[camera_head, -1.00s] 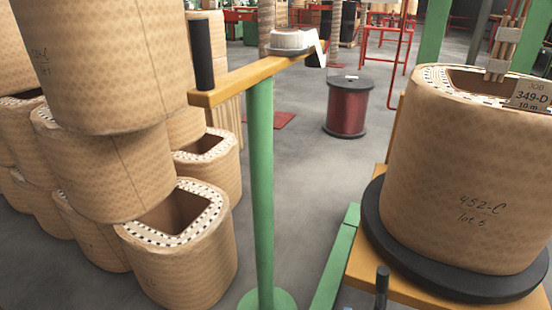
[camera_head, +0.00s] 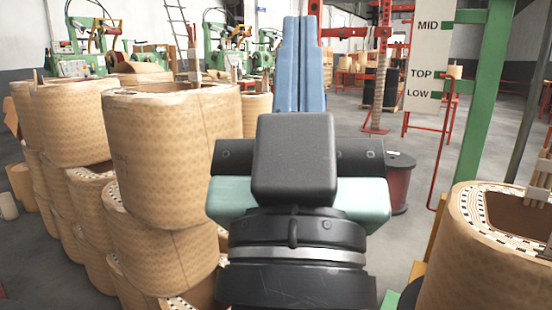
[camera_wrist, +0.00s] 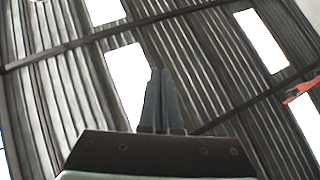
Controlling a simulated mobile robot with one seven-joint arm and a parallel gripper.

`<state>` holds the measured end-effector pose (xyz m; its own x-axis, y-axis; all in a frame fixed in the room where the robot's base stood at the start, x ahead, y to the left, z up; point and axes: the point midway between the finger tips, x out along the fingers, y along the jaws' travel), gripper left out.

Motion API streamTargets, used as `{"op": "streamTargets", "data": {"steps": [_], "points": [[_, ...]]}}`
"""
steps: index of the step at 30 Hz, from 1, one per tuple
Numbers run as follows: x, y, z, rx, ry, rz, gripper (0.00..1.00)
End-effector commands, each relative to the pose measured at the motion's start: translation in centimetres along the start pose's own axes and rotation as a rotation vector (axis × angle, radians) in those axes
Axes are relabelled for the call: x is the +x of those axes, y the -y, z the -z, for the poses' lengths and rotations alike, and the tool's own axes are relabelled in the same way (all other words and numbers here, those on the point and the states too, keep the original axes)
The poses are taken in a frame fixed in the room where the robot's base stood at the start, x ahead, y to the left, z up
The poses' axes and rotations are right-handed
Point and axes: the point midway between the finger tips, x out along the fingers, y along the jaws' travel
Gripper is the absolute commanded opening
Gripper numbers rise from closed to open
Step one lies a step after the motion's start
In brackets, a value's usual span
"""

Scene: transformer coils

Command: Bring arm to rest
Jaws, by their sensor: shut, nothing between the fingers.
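My gripper (camera_head: 301,62) is raised in front of the head camera, its two blue-grey fingers pointing up and pressed together. It is empty. In the wrist view the shut fingers (camera_wrist: 159,100) point at the corrugated roof with its bright skylights. My dark wrist covers the middle of the head view and hides the floor and whatever stands behind it.
Stacked tan paper-wrapped coils (camera_head: 175,150) stand close on the left. Another tan coil (camera_head: 490,255) is at the lower right. A red drum (camera_head: 398,185), a green post (camera_head: 487,95) and a white MID/TOP/LOW board (camera_head: 429,60) stand to the right. Green machines (camera_head: 75,45) are far back.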

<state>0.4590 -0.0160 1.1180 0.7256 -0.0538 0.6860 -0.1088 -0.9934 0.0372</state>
Motion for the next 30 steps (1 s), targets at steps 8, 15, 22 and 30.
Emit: {"op": "streamTargets", "data": {"steps": [8,15,22,30], "points": [[5.5,1.1,9.0,0.107,-0.060,0.053,0.00],[10.6,0.8,14.3,0.104,-0.058,0.052,0.00],[15.4,0.5,19.4,0.103,-0.058,0.052,0.00],[21.1,0.2,25.4,0.103,-0.058,0.052,0.00]]}}
